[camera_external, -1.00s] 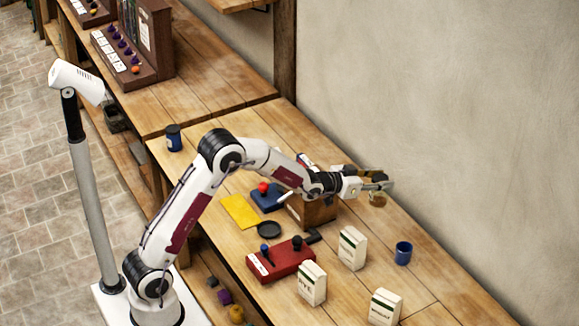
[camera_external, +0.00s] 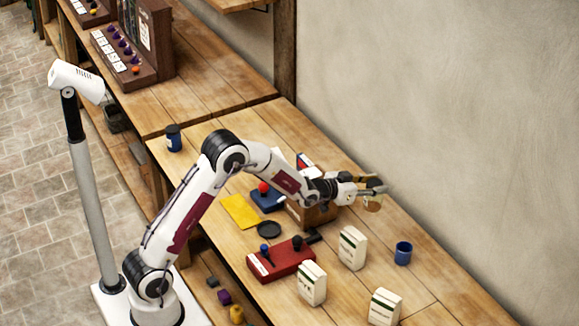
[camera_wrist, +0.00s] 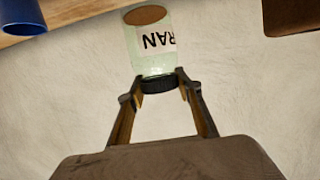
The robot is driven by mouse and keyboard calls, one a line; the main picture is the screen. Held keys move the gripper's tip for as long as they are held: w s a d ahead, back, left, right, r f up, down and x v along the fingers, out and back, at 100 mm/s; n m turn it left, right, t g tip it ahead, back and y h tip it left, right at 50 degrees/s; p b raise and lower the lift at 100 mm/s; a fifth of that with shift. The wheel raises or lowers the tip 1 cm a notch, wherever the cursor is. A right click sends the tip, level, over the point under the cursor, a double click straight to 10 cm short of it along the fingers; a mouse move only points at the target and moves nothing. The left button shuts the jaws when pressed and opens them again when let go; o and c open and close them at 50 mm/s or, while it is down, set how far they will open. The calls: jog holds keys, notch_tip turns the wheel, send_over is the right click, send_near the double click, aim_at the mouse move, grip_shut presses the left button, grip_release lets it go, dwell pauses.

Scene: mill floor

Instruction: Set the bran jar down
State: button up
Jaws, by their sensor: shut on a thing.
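The bran jar (camera_wrist: 153,60) is pale greenish glass with a brown end and a white label; part of "BRAN" reads upside down in the wrist view. My gripper (camera_wrist: 160,88) is shut on its dark lid end, with one finger on each side. In the external view the jar (camera_external: 373,204) hangs below my gripper (camera_external: 376,189), beyond the wooden box and near the wall side of the bench (camera_external: 440,290). Whether its base touches the bench cannot be told.
A wooden box (camera_external: 318,214) stands close under my wrist. A blue cup (camera_external: 403,253) and white cartons (camera_external: 352,248) stand nearer the front. A red lever box (camera_external: 281,261), black disc (camera_external: 269,229) and yellow sheet (camera_external: 240,211) lie leftward. The wall (camera_external: 450,130) runs behind.

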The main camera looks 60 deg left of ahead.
aim_at(365, 206)
jog(key=shift+f, duration=2.25)
jog(key=shift+f, duration=1.85)
jog(key=shift+f, duration=0.15)
jog(key=o, duration=1.3)
jog(key=shift+f, duration=0.1)
jog(key=shift+s+r, duration=0.1)
jog(key=shift+r, duration=0.1)
